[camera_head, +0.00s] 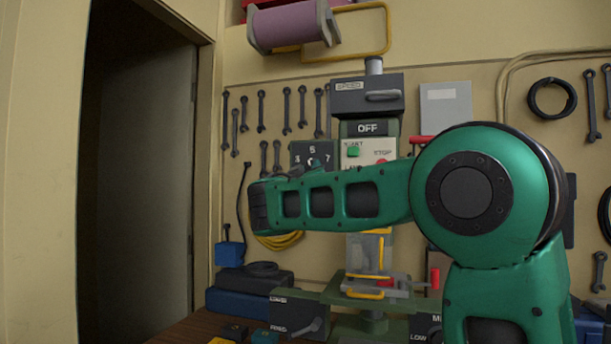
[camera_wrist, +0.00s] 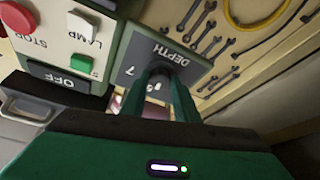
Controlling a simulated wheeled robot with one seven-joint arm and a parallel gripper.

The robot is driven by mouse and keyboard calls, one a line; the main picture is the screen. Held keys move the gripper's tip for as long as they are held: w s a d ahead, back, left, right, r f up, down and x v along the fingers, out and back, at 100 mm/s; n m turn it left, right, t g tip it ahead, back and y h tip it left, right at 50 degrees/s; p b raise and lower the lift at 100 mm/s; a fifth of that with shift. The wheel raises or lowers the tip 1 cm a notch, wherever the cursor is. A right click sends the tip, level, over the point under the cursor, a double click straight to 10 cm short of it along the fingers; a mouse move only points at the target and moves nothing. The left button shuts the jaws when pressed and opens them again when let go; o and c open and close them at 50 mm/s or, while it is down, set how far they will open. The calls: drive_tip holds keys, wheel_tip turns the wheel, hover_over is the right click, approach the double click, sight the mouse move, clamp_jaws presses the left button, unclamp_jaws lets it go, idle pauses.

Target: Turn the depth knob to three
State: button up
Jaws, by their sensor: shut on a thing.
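The depth knob (camera_wrist: 157,69) is a dark knob on the dark grey plate (camera_wrist: 195,69) marked DEPTH, with a 7 readable in the wrist view. My gripper (camera_wrist: 160,76) reaches the plate with its two green fingers, one on each side of the knob, and is shut on it. The fingers hide most of the knob, so I cannot tell which number it points to. In the head view the same plate (camera_head: 299,148) shows a 5 at the top and a 3 at the left; my arm covers its lower part.
Beside the plate, the control panel (camera_head: 353,143) has a green START button (camera_wrist: 82,65) and a red STOP button (camera_wrist: 17,18). A grey SPEED box (camera_head: 350,97) is above. Several wrenches hang on the wall. A blue case (camera_head: 240,301) stands at lower left.

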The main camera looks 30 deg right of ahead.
drive_tip(key=n+y, duration=0.1)
drive_tip(key=n, duration=0.2)
drive_tip(key=n+y, duration=0.2)
drive_tip(key=n, duration=0.2)
drive_tip(key=shift+s+r+t+y, duration=0.1)
drive_tip(key=shift+s+t+y, duration=0.05)
drive_tip(key=shift+t+y, duration=0.2)
drive_tip(key=n+y, duration=0.1)
drive_tip(key=n, duration=0.2)
drive_tip(key=n+y, duration=0.1)
drive_tip(key=n, duration=0.1)
drive_tip(key=shift+r+n, duration=0.1)
drive_tip(key=shift+n, duration=0.3)
drive_tip(key=o, duration=1.1)
drive_tip(key=shift+a, duration=0.1)
drive_tip(key=shift+c, duration=0.2)
drive_tip(key=shift+s, duration=0.1)
